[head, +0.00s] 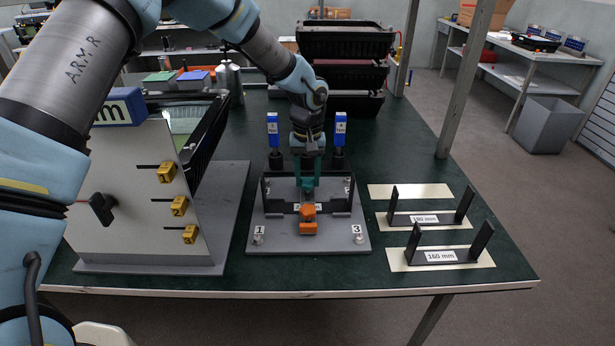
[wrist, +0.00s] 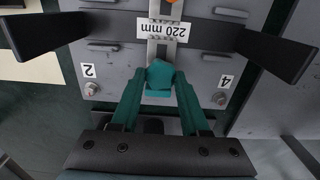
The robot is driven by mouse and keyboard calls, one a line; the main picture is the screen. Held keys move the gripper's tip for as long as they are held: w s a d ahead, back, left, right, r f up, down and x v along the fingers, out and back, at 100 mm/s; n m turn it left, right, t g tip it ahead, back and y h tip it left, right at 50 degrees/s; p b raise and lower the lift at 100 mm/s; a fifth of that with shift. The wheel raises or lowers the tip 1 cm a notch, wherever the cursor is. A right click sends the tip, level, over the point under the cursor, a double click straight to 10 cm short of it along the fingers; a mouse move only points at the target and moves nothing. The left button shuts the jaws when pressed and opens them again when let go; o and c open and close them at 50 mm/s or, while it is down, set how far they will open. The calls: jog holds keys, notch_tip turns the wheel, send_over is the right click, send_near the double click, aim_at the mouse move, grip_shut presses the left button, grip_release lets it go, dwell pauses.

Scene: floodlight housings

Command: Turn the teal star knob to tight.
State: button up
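The teal star knob (wrist: 160,78) is on the centre line of a grey fixture plate, close to the "220 mm" label in the wrist view. In the head view the knob (head: 308,185) shows just under my fingers. My gripper (wrist: 160,80) points down over it, one teal finger on each side. Narrow gaps seem to show between the fingers and the knob, so the gripper looks open around it. In the head view my gripper (head: 307,178) is over the middle of the fixture. The knob's underside and any tightness mark are hidden.
An orange knob (head: 308,215) stands at the fixture's front. Black uprights (wrist: 40,32) flank the plate, and two blue-topped posts (head: 273,130) stand behind. A panel with yellow blocks (head: 166,172) is at left; brackets labelled 180 mm (head: 424,218) and 160 mm (head: 440,256) lie at right.

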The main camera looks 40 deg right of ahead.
grip_shut()
jog(key=shift+m, duration=0.4)
jog(key=m, duration=0.3)
jog(key=shift+m, duration=0.4)
jog(key=m, duration=0.4)
jog(key=shift+m, duration=0.3)
jog(key=m, duration=0.6)
jog(key=m+p, duration=0.1)
jog(key=m, duration=0.5)
jog(key=shift+m+p, duration=0.3)
